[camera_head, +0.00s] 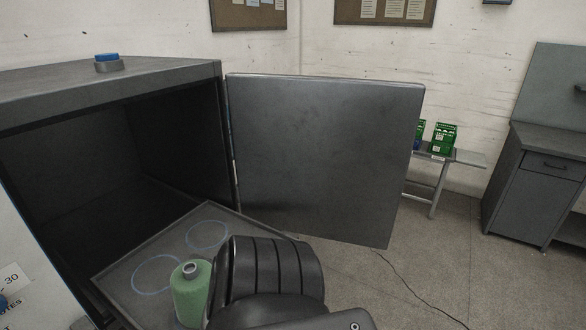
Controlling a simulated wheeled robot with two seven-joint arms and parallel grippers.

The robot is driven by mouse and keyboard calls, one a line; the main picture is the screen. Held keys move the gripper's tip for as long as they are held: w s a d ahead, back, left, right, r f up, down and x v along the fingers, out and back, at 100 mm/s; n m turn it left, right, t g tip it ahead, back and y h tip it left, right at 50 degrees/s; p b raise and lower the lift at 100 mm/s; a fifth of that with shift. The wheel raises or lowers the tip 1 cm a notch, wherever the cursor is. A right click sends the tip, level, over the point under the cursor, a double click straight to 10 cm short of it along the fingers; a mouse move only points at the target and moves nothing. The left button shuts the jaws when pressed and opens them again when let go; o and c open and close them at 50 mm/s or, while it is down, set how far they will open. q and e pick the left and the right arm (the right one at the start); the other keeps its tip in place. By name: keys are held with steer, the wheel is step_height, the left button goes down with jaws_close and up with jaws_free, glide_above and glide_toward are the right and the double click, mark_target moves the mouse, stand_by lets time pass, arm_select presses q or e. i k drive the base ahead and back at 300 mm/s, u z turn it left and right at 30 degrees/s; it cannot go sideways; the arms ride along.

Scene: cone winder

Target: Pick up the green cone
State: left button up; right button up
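The green cone (190,295) stands upright at the bottom of the view, on the grey tray (125,271) in front of the open cabinet. It has a pale top with a dark hole. A black ribbed part of my own arm overlaps its right edge in the picture; I cannot tell whether they touch. The cone's lower end is cut off or hidden. No fingertips of either gripper show.
Two blue circles (207,234) mark the tray. The cabinet (175,77) is open and dark inside, with a blue button (106,57) on top. Its large grey door (325,160) stands open behind my arm. Green boxes (443,139) sit on a far bench. Floor at right is mostly clear, with a cable.

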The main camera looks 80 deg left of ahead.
mark_target(189, 281)
steer(key=i, duration=1.25)
steer(key=u, duration=3.35)
